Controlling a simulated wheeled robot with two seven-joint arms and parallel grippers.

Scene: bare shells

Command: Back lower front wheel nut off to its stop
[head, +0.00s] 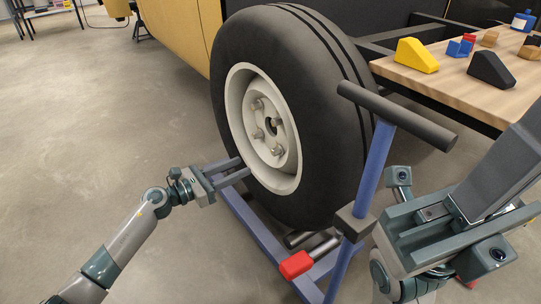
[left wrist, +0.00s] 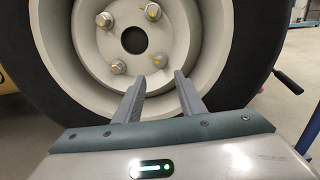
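The wheel (head: 290,130) has a black tyre and a pale rim. Several nuts with yellow marks surround its dark centre hole. Two lower nuts show in the left wrist view, a left one (left wrist: 118,67) and a right one (left wrist: 160,60); I cannot tell which is the front one. My left gripper (head: 238,168) is open and empty, its fingers pointing at the rim's lower part. In the left wrist view its fingertips (left wrist: 160,80) stand apart just below the two lower nuts, around neither. My right gripper (head: 440,220) is close at the lower right; its fingers are unclear.
The wheel stands on a blue trolley (head: 258,228) with a black-gripped handle (head: 395,115) and a red pedal (head: 296,264). A wooden table (head: 450,88) at the right bears a yellow wedge (head: 416,55), a black wedge (head: 491,69) and small blocks. The floor at left is clear.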

